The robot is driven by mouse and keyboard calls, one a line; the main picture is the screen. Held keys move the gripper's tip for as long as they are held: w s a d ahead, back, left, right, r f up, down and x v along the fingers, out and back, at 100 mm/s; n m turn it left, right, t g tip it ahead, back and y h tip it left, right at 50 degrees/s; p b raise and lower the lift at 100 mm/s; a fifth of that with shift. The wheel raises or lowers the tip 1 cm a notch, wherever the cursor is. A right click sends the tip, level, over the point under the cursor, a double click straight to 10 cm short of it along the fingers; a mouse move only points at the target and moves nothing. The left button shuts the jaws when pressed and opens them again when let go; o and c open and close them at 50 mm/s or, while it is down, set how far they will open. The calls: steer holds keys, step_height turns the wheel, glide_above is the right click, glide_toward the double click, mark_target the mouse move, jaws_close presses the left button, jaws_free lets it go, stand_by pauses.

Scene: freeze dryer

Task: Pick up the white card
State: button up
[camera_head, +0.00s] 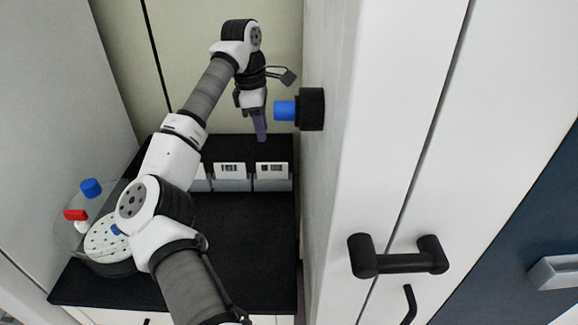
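Several white cards with dark printed marks stand upright in grey holders on the black counter. One card (271,169) is at the right, one card (230,170) is in the middle, and another at the left is partly hidden by my arm. My gripper (261,138) points down just behind the right card, a little to its left and seemingly above it. The fingers look narrow and edge-on, so I cannot tell whether they are open or shut. No card is visible between them.
A clear round vessel (68,222) with a blue cap (91,188) and red part (75,215) stands at the left. A black knob with a blue end (285,111) juts from the white cabinet (345,150) close to my gripper's right. The counter's front right (255,240) is clear.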

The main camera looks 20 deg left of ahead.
steer(key=p, duration=0.1)
glide_above(272, 168)
step_height(272, 168, down, 8)
step_height(272, 168, down, 4)
steer(key=shift+w+f+p, duration=0.15)
steer(key=shift+f+p, duration=0.05)
steer(key=shift+p, duration=1.05)
steer(key=shift+f, duration=0.6)
steer(key=shift+f, duration=0.25)
jaws_close()
